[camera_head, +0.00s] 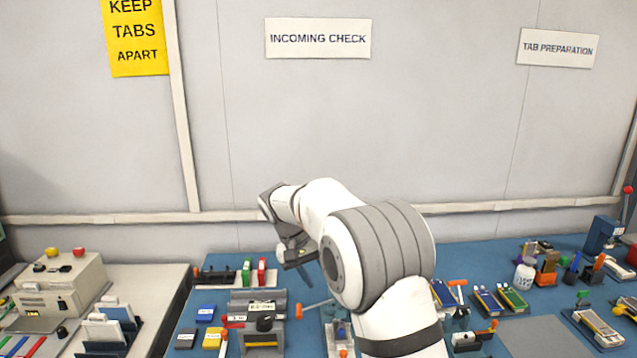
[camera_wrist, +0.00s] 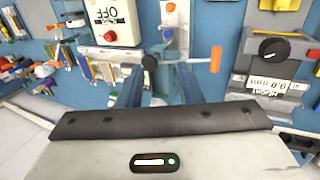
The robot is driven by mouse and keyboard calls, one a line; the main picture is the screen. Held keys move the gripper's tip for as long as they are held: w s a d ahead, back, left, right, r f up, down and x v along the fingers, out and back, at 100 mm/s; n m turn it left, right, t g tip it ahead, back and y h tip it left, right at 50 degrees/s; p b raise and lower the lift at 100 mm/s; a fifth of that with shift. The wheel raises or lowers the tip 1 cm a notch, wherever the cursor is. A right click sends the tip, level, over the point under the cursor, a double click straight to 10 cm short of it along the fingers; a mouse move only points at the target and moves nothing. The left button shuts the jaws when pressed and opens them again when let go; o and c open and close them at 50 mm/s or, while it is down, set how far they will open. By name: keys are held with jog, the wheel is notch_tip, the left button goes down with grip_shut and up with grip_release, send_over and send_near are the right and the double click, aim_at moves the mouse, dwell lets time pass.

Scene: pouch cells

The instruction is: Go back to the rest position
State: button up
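My white and grey arm rises at the front centre of the head view and bends left over the blue bench. My gripper (camera_head: 303,272) hangs above the bench, its fingers small and partly hidden by the wrist. In the wrist view my gripper (camera_wrist: 158,72) shows two blue-grey fingers standing apart beyond the dark palm edge. I see nothing held between them.
A grey device with a black dial (camera_wrist: 273,48) and a white box with a red button (camera_wrist: 109,14) lie below. Blue battery pouches (camera_head: 486,302) and tools crowd the right. A beige machine (camera_head: 60,285) stands left. The air around the gripper looks clear.

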jog(key=s+d+r+y, duration=0.1)
jog(key=s+d+r, duration=0.4)
jog(key=s+d, duration=0.25)
jog(key=s+d+f+t+y, duration=0.1)
jog(key=s+d, duration=0.1)
jog(key=s, duration=0.6)
jog(key=s+d+y, duration=0.1)
jog(key=s+d, duration=0.2)
jog(key=s, duration=0.5)
jog(key=s+d+f+m+t+y, duration=0.1)
jog(key=s+d, duration=0.2)
jog(key=s, duration=0.5)
jog(key=shift+s+d+f+t, duration=0.2)
jog(key=shift+d+f+t, duration=0.05)
jog(key=shift+f+t, duration=0.05)
